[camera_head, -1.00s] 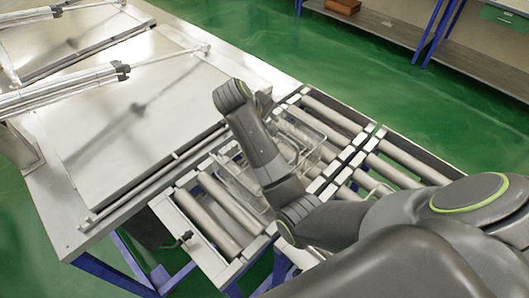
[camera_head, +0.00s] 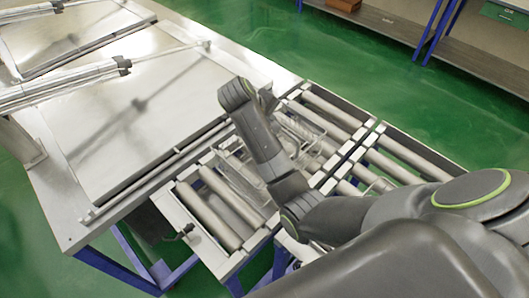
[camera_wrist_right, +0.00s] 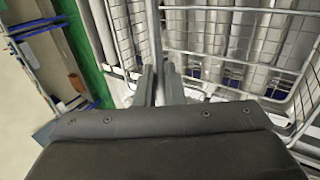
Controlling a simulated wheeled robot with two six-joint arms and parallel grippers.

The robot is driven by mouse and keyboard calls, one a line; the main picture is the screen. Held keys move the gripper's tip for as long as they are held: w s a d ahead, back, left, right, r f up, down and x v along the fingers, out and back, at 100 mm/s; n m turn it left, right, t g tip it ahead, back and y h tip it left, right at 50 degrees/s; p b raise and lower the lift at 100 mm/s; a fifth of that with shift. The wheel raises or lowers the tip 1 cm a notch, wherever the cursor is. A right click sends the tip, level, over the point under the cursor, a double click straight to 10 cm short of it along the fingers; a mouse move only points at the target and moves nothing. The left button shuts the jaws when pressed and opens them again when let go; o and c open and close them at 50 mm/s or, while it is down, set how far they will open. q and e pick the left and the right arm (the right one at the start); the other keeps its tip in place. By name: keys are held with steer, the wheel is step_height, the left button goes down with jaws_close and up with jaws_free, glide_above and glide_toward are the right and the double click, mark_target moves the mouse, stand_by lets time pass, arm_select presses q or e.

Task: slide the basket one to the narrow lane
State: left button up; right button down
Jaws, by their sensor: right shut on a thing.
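The wire basket (camera_head: 236,180) sits on the roller lane beside the steel table, partly hidden behind my right forearm. Its wire mesh wall fills the upper right of the right wrist view (camera_wrist_right: 228,42). My right gripper (camera_wrist_right: 160,78) is shut on the basket's rim wire, which runs up between the fingers. In the head view its fingers are mostly hidden by my wrist. The roller lane (camera_head: 206,216) shows bare rollers in front of the basket. A second roller lane (camera_head: 403,160) lies to the right, behind a dividing rail. Which lane is the narrow one I cannot tell. My left gripper is out of view.
The steel table (camera_head: 58,215) with large flat lids (camera_head: 150,110) and pneumatic cylinders (camera_head: 60,92) stands to the left. A small handle (camera_head: 180,234) sticks out at the lane's near end. Green floor is open behind, with a shelf bench (camera_head: 465,62) at the back right.

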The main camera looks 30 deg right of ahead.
steer(key=s+a, duration=0.2)
steer(key=a, duration=0.5)
steer(key=shift+s+a, duration=0.35)
stand_by(0.5)
steer(key=shift+f, duration=0.1)
steer(key=c, duration=1.5)
jaws_free()
steer(key=shift+o, duration=0.2)
